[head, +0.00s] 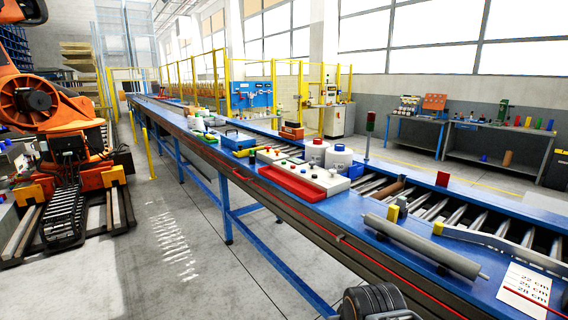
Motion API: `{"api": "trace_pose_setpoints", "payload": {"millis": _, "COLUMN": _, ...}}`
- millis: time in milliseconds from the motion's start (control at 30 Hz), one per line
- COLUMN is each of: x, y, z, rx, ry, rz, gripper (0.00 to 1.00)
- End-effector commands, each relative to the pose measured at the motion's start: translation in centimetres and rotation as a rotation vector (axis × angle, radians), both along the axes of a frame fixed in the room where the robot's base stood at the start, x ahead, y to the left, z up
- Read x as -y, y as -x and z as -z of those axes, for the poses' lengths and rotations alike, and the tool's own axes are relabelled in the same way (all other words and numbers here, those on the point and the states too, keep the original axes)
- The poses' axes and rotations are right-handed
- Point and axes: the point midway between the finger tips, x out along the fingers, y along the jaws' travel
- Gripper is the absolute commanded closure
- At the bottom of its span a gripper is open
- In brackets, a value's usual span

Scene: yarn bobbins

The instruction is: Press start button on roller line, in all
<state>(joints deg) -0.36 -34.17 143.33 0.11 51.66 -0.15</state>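A control box with a pale top and red sides (300,189) sits on the blue frame of the roller line (415,203). Several small buttons stand on its top, one of them looking green (284,162). Their labels are too small to read, so I cannot tell which is start. A dark rounded part, apparently of my arm, shows at the bottom edge, in front of the line and well below the box. My gripper's fingers are not visible.
Two white bobbins (338,159) stand right behind the box. A signal post (368,130) with a red top stands beyond. A grey roller (424,245) and a paper card (524,291) lie nearer. A blue case (238,139) sits farther left.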

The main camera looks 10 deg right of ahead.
Motion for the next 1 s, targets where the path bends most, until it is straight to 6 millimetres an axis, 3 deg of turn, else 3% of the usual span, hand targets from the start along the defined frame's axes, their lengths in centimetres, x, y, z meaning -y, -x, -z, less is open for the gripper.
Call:
{"api": "trace_pose_setpoints", "payload": {"millis": 367, "x": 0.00, "y": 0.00, "z": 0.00, "rx": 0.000, "ry": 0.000, "rz": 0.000, "gripper": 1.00}}
{"api": "trace_pose_setpoints", "payload": {"millis": 1000, "x": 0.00, "y": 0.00, "z": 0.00, "rx": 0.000, "ry": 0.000, "rz": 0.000, "gripper": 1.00}}
